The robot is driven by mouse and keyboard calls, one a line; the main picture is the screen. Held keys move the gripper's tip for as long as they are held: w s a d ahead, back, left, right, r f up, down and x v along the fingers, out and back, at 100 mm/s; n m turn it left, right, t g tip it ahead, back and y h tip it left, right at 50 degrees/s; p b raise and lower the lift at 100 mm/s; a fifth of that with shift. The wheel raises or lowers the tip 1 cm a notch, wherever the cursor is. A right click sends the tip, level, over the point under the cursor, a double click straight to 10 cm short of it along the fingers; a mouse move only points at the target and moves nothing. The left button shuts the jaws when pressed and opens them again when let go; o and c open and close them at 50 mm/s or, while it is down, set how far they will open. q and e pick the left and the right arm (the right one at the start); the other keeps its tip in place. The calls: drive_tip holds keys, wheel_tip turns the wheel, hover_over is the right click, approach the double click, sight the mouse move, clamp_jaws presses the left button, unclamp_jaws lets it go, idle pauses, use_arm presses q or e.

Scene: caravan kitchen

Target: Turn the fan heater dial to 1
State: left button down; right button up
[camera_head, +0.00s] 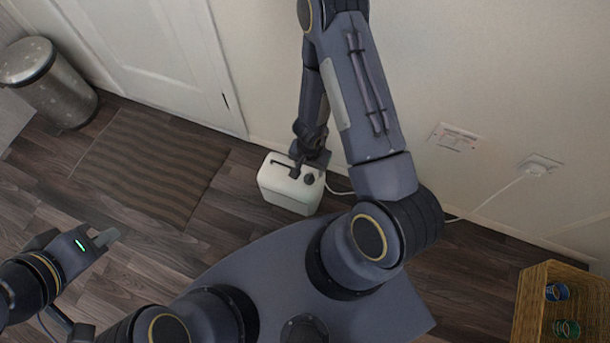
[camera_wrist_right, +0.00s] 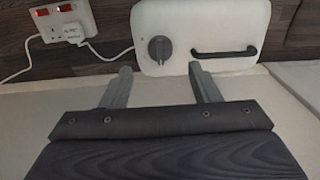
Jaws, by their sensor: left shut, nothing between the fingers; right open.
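The white fan heater (camera_head: 285,187) stands on the wooden floor against the wall, with a dark handle slot and a dial on its top. In the right wrist view the heater (camera_wrist_right: 190,15) shows its grey round dial (camera_wrist_right: 159,48) and a black handle (camera_wrist_right: 224,53). My right gripper (camera_head: 303,168) reaches down over the heater's top. In the wrist view its two fingers (camera_wrist_right: 158,85) are open and empty, pointing toward the dial, which appears between them and slightly beyond. I cannot tell whether they touch it. My left gripper (camera_head: 106,238) is shut and empty, far left of the heater.
A white cable runs from the heater to a wall socket (camera_head: 540,165). A metal bin (camera_head: 60,90) and a striped mat (camera_head: 150,165) lie to the left by a white door (camera_head: 150,60). A wicker basket (camera_head: 530,300) with cans stands at lower right.

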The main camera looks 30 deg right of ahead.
sight(309, 177)
wheel_tip(309, 177, down, 6)
drive_tip(key=b, duration=0.3)
drive_tip(key=shift+f+b, duration=0.25)
drive_tip(key=shift+b, duration=0.1)
drive_tip(key=c, duration=1)
